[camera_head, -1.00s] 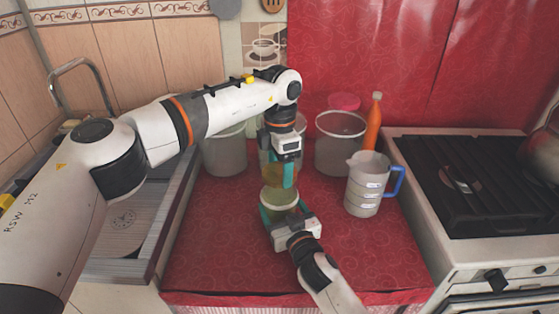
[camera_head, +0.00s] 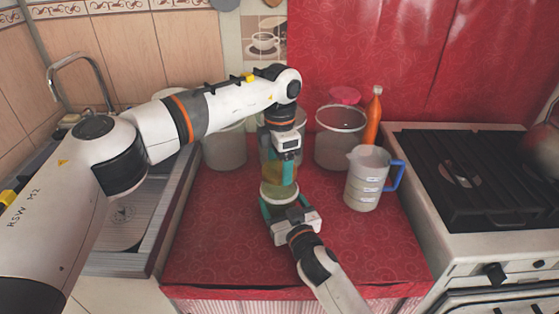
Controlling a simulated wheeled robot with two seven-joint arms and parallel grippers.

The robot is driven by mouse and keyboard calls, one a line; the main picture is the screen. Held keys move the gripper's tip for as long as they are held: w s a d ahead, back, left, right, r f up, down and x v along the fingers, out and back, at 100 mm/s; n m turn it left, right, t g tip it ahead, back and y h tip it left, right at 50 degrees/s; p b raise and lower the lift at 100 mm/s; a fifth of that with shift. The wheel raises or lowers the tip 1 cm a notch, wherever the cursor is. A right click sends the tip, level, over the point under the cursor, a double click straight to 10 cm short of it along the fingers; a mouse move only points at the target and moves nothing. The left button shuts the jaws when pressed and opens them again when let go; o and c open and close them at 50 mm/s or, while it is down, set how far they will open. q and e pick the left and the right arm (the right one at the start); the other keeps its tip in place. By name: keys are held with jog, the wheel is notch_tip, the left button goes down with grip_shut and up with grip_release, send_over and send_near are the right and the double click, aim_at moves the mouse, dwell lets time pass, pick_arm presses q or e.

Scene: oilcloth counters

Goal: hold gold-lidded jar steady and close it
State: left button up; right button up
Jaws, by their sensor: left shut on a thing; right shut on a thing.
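The jar (camera_head: 279,196) is a small round vessel with a pale rim, standing upright at the middle of the red counter. My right gripper (camera_head: 283,208) is shut on its body from the front, with teal fingers around its sides. The gold lid (camera_head: 279,171) shows as a gold-olive piece just above the jar's mouth. My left gripper (camera_head: 285,172) points down from above and is shut on the lid. The fingers partly hide both things. I cannot tell whether the lid touches the rim.
Grey canisters stand behind, one at left (camera_head: 224,148) and one at right (camera_head: 340,139). A measuring jug (camera_head: 366,180) with a blue handle and an orange bottle (camera_head: 373,122) stand to the right. The stove (camera_head: 465,175) is at far right. The red counter (camera_head: 215,240) is clear in front.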

pick_arm(q)
jog(key=shift+f, duration=0.15)
pick_arm(e)
jog(key=c, duration=0.5)
pick_arm(q)
jog(key=m, duration=0.6)
jog(key=shift+m, duration=0.4)
jog(key=m, duration=1)
jog(key=shift+m, duration=0.3)
jog(key=m, duration=1)
jog(key=shift+m, duration=0.4)
pick_arm(e)
jog(key=shift+f, duration=0.1)
pick_arm(q)
jog(key=o, duration=0.9)
